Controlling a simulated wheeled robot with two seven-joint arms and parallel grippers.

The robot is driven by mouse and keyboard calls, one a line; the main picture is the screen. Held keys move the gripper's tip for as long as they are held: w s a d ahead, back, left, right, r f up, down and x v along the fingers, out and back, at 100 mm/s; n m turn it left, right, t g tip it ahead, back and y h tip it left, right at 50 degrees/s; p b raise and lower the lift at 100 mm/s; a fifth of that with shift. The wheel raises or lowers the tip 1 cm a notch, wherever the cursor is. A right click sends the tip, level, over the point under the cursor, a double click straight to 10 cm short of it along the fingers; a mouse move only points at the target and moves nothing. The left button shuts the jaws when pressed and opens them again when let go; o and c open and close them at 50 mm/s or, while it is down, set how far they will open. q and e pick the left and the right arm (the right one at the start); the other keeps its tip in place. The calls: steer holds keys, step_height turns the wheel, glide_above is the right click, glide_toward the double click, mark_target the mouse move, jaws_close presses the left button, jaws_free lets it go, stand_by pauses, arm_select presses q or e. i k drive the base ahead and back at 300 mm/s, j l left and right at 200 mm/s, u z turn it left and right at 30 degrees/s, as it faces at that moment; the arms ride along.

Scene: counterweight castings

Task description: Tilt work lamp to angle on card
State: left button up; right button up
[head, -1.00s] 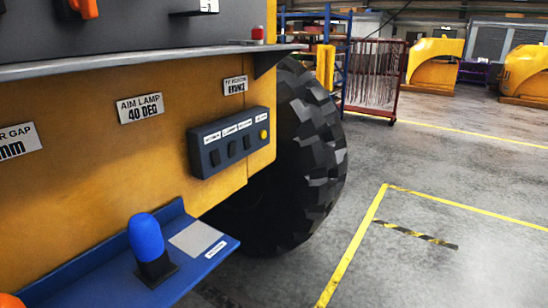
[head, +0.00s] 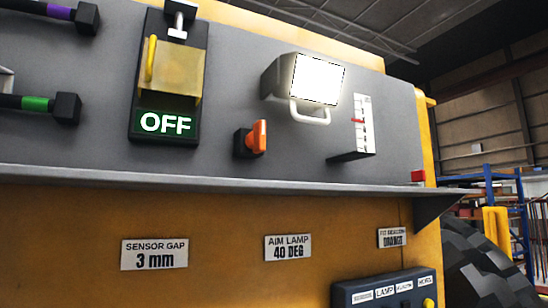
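The work lamp (head: 318,80) is mounted on the grey panel in the head view. Its face is lit bright white, and a light handle (head: 309,116) loops below it. The card (head: 288,247) on the yellow face below reads "AIM LAMP 40 DEG". To the right of the lamp is a white scale (head: 364,125) with tick marks and a red pointer (head: 357,121); its values are too small to read. Neither gripper is in view.
An orange knob (head: 258,136) sits below left of the lamp. A switch box (head: 168,75) reading "OFF" has a yellow cover. A grey ledge (head: 220,181) juts out below the panel. Other cards include "SENSOR GAP 3 mm" (head: 154,254). A button box (head: 385,291) is at the bottom.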

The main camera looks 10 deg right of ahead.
mark_target(309, 80)
steer(key=i+l+u, duration=0.15)
steer(key=l+u, duration=0.15)
steer(key=l, duration=0.15)
steer(key=i+l+u, duration=0.1)
steer(key=l+u, duration=0.2)
steer(key=l, duration=0.15)
steer(key=l+u, duration=0.3)
steer(key=l, duration=0.2)
steer(key=l+u, duration=0.3)
steer(key=l, duration=0.2)
steer(key=l+u, duration=0.35)
steer(key=l, duration=0.15)
steer(key=k+l+u, duration=0.1)
steer(key=l+u, duration=0.2)
steer(key=l, duration=0.2)
steer(key=k+l+u, duration=0.15)
steer(key=l+u, duration=0.15)
steer(key=l, duration=0.15)
steer(key=k+l+u, duration=0.3)
steer(key=i+l, duration=0.1)
